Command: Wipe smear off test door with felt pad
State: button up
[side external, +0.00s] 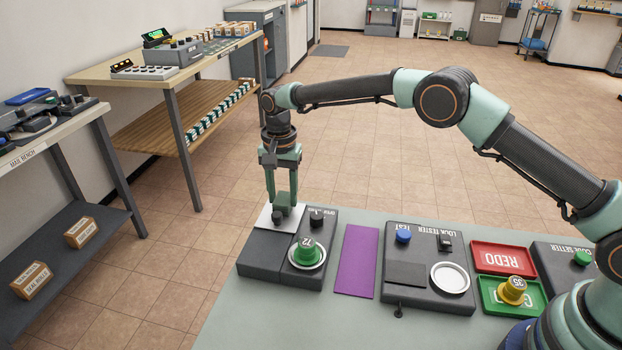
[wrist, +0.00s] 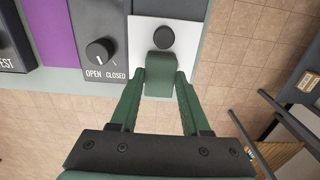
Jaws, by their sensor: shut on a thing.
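My gripper (side external: 283,202) points down at the far-left end of the table, its two green fingers closed on a dark green block, the felt pad (wrist: 160,75). The pad is over a white plate (wrist: 192,50), apparently the test door, on a dark grey unit; the plate also shows in the side view (side external: 264,214). A round dark spot (wrist: 163,37) on the plate is just beyond the pad; I cannot tell whether it is the smear or a knob. Whether the pad touches the plate is unclear. The fingers and pad hide part of the plate.
Beside the plate are a black OPEN/CLOSED knob (wrist: 98,51) and a green piece marked 72 (side external: 307,251) on a round dish. A purple mat (side external: 357,262), the lock tester (side external: 409,291), red tray (side external: 503,257) and green tray (side external: 492,304) lie further right.

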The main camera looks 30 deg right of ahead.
jog(key=shift+s+d+f, duration=0.1)
jog(key=shift+s+d, duration=1.25)
jog(key=shift+s, duration=0.05)
jog(key=shift+s+d, duration=0.9)
grip_shut()
jog(key=shift+s+d+f, duration=0.1)
jog(key=shift+s+d, duration=0.25)
jog(key=shift+d, duration=0.05)
notch_tip(320, 180, up, 6)
jog(key=shift+a+r, duration=0.15)
jog(key=shift+r, duration=0.05)
jog(key=shift+w+r, duration=0.15)
